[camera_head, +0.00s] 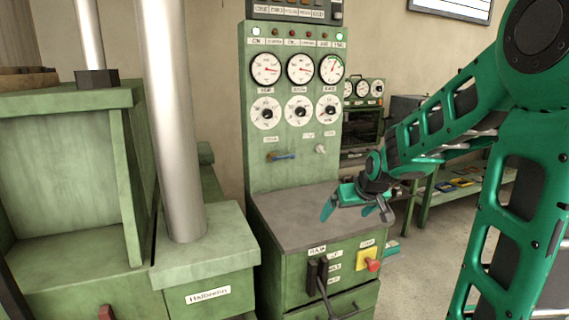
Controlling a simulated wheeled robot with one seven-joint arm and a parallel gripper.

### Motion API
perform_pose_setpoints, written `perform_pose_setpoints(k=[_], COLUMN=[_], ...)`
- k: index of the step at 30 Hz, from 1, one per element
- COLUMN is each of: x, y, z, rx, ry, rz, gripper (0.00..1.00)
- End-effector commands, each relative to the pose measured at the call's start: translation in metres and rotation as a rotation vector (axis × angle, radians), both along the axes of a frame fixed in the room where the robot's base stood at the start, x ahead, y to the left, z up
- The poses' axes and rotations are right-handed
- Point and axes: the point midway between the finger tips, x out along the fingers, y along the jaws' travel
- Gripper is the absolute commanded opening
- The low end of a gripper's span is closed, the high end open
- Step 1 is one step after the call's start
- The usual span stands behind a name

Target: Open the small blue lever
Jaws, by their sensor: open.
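The small blue lever (283,156) sits low on the upright green control panel (293,180), below the rows of gauges and dials. It lies roughly level, with a brownish pivot at its left end. My gripper (356,208) hangs above the grey top of the console, to the right of and below the lever. Its teal fingers are spread apart with nothing between them. It is clearly apart from the lever. Nothing hides the lever.
A small white knob (320,149) is right of the lever. The console's grey top (285,215) is bare. Its front carries a black lever (318,275) and a red knob on a yellow plate (368,261). A thick metal column (172,120) stands left.

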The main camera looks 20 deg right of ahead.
Motion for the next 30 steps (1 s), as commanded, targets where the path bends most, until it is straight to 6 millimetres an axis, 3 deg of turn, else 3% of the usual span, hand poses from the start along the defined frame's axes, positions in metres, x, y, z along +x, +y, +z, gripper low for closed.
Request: perform_pose_setpoints(k=[1,6,12,15,21,30], x=[0.029,0.121,0.211,0.245,0.284,0.303], y=[0.000,0.006,0.017,0.022,0.026,0.026], z=[-0.001,0.009,0.021,0.025,0.031,0.035], rx=[-0.012,-0.052,-0.078,-0.085,-0.091,-0.094], ry=[-0.052,-0.274,-0.539,-0.667,-0.853,-0.926], rz=[0.028,0.110,0.170,0.180,0.174,0.165], gripper=[0.96,0.96,0.96,0.96,0.96,0.96])
